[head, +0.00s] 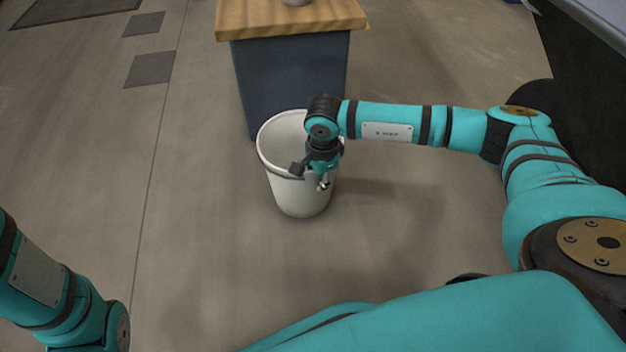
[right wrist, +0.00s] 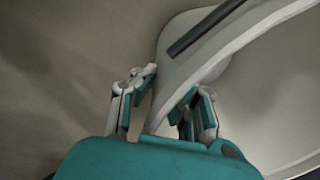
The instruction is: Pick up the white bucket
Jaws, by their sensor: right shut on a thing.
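The white bucket (head: 299,195) stands upright on the floor in the head view, in front of a dark blue cabinet. My right gripper (head: 312,180) is at the bucket's near rim, to the right of its middle, and is shut on it. In the right wrist view the bucket wall (right wrist: 190,75) passes between the two fingers of the right gripper (right wrist: 168,105). A dark strip lies along the bucket near its rim. My left gripper is out of view; only part of the left arm shows at the lower left of the head view.
The dark blue cabinet (head: 290,80) with a wooden top (head: 335,14) stands right behind the bucket. A small light object (head: 296,2) is on the top, cut by the frame edge. A dark structure is at the far right. The floor (head: 190,220) left of the bucket is clear.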

